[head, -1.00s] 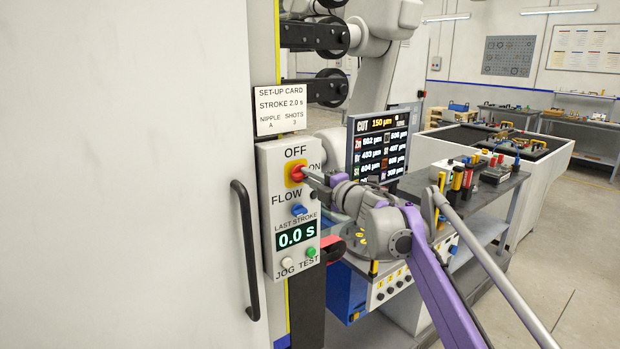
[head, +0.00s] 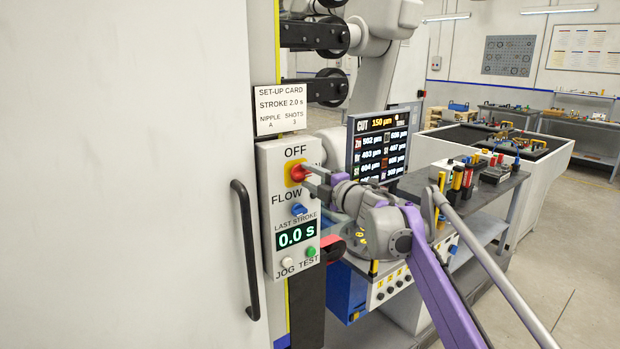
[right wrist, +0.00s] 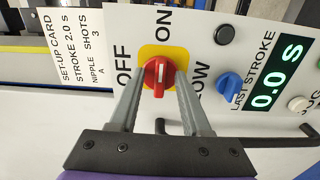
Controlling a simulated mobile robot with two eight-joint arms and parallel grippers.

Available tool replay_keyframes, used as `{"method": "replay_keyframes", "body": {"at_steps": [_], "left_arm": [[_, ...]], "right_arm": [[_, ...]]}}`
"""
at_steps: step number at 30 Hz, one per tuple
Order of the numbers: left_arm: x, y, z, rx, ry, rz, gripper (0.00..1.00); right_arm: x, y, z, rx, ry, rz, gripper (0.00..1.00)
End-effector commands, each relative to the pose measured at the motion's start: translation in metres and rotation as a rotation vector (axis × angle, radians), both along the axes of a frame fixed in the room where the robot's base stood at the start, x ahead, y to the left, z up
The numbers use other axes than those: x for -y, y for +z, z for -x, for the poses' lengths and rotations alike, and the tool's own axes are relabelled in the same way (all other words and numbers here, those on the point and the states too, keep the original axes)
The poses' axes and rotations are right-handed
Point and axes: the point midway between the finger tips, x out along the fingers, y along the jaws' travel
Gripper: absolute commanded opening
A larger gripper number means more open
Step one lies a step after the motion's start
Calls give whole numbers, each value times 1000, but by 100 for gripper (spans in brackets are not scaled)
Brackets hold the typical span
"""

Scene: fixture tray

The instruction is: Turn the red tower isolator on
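The red isolator knob (head: 298,173) sits on a yellow plate on the tower's control panel (head: 281,238), below OFF. In the right wrist view the red knob (right wrist: 158,78) stands between the fingers of my right gripper (right wrist: 160,85). Its white mark runs in line with the word ON. My right gripper (head: 309,180) is open, with one finger on each side of the knob. A gap shows by the knob, and I cannot tell whether either finger touches it. My left gripper is not in view.
A blue FLOW knob (head: 298,209), a 0.0 s display (head: 296,235) and a green TEST button (head: 311,252) lie lower on the panel. A black door handle (head: 246,250) is to the left. A screen (head: 380,145) stands behind my right arm.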

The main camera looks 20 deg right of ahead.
Motion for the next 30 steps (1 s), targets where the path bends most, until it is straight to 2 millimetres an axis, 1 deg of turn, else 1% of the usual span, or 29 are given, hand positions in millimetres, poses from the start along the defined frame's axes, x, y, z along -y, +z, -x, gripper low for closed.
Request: {"method": "replay_keyframes", "body": {"at_steps": [5,8,11,21,25,30], "left_arm": [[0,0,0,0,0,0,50],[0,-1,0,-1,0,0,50],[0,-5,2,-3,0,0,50],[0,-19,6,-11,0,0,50],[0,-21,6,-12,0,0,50],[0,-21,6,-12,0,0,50]], "right_arm": [[0,0,0,0,0,1,48],[2,-1,4,-1,0,1,48],[6,-1,16,-1,-1,1,48],[29,-2,78,-1,-3,0,48],[35,-1,94,-1,-2,1,48],[37,-1,101,0,1,1,48]]}}
